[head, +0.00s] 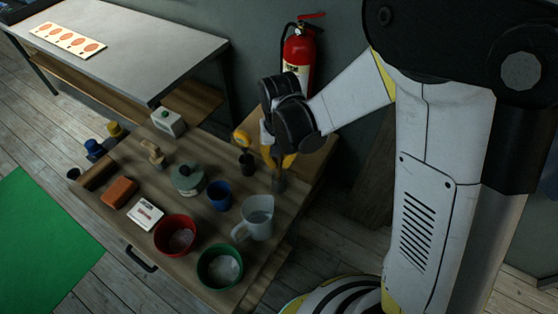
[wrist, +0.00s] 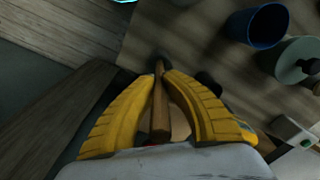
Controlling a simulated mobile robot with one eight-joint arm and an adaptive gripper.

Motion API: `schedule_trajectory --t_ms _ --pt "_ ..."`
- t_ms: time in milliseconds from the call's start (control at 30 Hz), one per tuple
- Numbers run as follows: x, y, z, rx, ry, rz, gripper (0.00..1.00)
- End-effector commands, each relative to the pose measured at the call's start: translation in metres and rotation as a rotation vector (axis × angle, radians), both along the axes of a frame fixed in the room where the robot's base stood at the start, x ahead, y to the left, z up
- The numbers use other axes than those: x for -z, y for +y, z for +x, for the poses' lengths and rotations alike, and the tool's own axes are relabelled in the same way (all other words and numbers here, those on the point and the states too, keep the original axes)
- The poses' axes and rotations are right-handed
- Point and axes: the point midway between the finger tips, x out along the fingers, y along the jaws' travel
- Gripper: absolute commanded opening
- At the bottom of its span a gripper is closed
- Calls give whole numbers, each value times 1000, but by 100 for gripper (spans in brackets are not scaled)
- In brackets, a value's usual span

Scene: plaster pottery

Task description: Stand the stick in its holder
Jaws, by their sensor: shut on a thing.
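My gripper (head: 278,160) is over the right end of the wooden table, its yellow fingers pointing down. In the wrist view its fingers (wrist: 162,77) are shut on a brown wooden stick (wrist: 160,110), which runs lengthwise between them. In the head view the fingers mostly hide the stick. A small dark grey cup-like piece (head: 279,182), perhaps the holder, is right below the fingertips. I cannot tell whether the stick's far end is inside it or above it. A black stand (head: 247,162) with a yellow-topped thing (head: 241,138) is just left of the gripper.
A blue cup (head: 219,195), a clear jug (head: 257,218), a grey-green lidded pot (head: 187,180), a red bowl (head: 175,236) and a green bowl (head: 219,267) stand nearby. A fire extinguisher (head: 299,52) is behind the gripper.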

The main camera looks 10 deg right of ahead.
Motion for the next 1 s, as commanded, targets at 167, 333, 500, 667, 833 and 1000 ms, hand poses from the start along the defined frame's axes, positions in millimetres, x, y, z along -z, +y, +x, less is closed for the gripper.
schedule_trajectory --t_ms 167,333,500,667,833,1000 --pt "0 0 0 0 0 0 16" --pt "0 0 0 0 0 0 34" --pt "-1 0 0 0 0 0 34" --pt "-12 0 0 0 0 0 34" --pt "-47 0 -1 0 0 0 34" --pt "-85 0 -2 0 0 0 34"
